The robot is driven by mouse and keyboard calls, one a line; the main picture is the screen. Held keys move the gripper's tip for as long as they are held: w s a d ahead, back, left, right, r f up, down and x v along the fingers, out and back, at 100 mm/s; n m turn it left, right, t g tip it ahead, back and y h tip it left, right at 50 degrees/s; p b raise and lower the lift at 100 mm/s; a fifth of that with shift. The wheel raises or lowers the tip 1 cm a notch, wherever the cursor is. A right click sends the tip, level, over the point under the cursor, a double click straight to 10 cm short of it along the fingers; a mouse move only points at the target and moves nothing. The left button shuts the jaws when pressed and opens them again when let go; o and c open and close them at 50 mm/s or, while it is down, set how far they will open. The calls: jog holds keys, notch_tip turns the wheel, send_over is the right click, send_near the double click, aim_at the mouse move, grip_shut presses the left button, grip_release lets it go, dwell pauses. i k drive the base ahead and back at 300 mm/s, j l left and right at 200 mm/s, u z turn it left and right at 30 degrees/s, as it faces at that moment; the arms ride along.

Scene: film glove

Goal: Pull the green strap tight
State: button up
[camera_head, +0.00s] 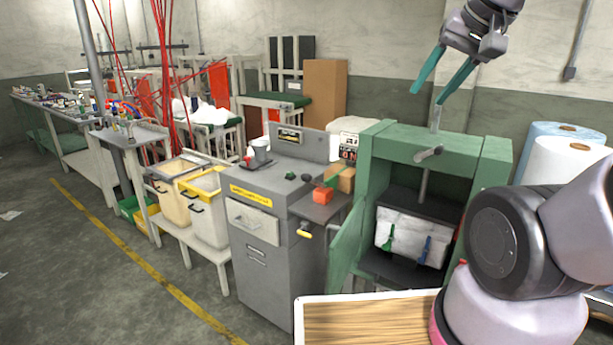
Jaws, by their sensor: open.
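The green strap (388,238) hangs on the front left of a white wrapped bale (408,226). A blue strap (426,250) hangs on the bale's front right. The bale sits inside a green press frame (371,170), under a dark plate. My gripper (427,98) is open and empty at the upper right, its two teal fingers pointing down and left. In the picture it is well above the straps, near the press's top. How the green strap runs around the bale is hidden.
A green door (345,245) stands open at the press's left. A wooden board (365,322) lies in front. White and blue rolls (562,160) stand right. Floor at left is mostly clear.

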aim_at(385, 246)
jog(key=j+z, duration=0.2)
jog(key=z, duration=0.45)
jog(key=j+z, duration=0.3)
jog(key=j, duration=0.35)
jog(key=j+z, duration=0.3)
jog(key=j, duration=0.35)
jog(key=k+j, duration=0.1)
jog(key=j, duration=0.3)
jog(key=k+j, duration=0.1)
jog(key=j, duration=0.25)
jog(key=l+u, duration=0.25)
jog(key=l, duration=0.45)
jog(key=k+l+u, duration=0.1)
jog(key=l+u, duration=0.15)
jog(key=l, duration=0.45)
